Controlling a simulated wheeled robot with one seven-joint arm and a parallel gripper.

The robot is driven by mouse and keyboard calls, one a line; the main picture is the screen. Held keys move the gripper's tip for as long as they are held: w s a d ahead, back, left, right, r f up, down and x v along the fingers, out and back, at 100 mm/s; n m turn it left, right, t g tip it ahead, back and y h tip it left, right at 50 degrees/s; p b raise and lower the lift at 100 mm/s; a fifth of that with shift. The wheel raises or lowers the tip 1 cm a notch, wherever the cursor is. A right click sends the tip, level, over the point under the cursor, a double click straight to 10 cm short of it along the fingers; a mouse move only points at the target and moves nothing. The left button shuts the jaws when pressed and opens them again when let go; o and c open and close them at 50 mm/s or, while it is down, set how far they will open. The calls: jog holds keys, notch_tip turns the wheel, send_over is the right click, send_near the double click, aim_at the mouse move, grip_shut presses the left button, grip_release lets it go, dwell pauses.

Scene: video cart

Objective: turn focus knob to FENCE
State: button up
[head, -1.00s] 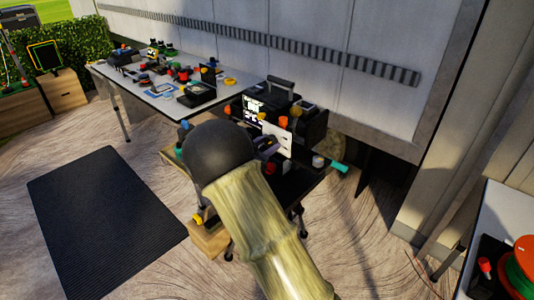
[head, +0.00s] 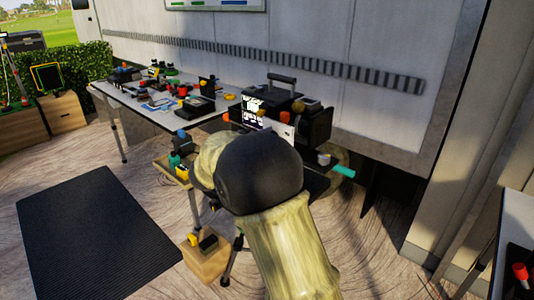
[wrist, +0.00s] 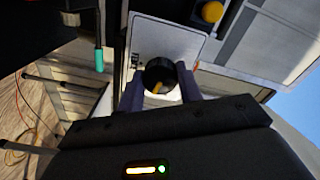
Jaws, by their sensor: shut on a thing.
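The focus knob (wrist: 160,72) is a dark round knob with a yellow-orange mark near its lower edge. It sits on a pale panel (wrist: 182,40) in the wrist view. The two fingers of my gripper (wrist: 160,92) stand on either side of the knob and are shut on it. In the head view, the black camera unit (head: 316,122) on the cart shows beyond my arm. My arm hides my gripper and the knob there.
A yellow knob (wrist: 212,11) is near the panel's top right in the wrist view. A teal-ended handle (wrist: 99,60) sticks out at left. In the head view, a cluttered table (head: 215,112) stands behind left, and a black mat (head: 95,235) lies on the floor.

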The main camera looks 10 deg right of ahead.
jog(key=shift+f+m+b, duration=0.1)
jog(key=shift+m+b, duration=0.75)
jog(key=shift+m, duration=0.05)
jog(key=o, duration=1)
jog(key=shift+a, duration=0.1)
jog(key=v, duration=1.7)
jog(key=shift+s+a, duration=0.1)
jog(key=shift+s, duration=0.05)
